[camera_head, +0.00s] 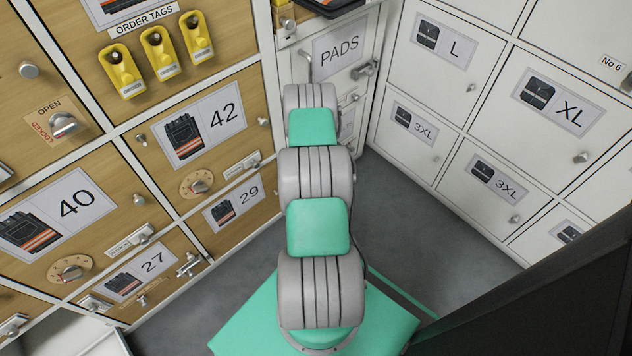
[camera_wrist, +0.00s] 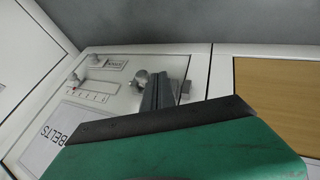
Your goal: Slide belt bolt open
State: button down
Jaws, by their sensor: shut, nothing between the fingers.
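In the wrist view, a pale door carries a label reading BELTS (camera_wrist: 52,148), seen turned. A metal bolt (camera_wrist: 142,82) with a rounded knob is mounted on this door, close to my fingers. My gripper (camera_wrist: 163,92) is shut and empty, its grey fingers narrow and together. The fingertips overlap the bolt in this view, just right of the knob; I cannot tell whether they touch it. They hide part of the bolt, so its position is unclear.
A slotted scale (camera_wrist: 88,95) and small plate (camera_wrist: 100,66) are on the belts door. A wooden panel (camera_wrist: 270,95) lies to its right.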

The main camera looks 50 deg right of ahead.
jog(key=a+p+v, duration=0.1)
jog(key=p+v, duration=0.3)
jog(key=v, duration=0.7)
jog(key=shift+a+f, duration=0.25)
jog(key=shift+a, duration=0.1)
jog(key=shift+w, duration=0.1)
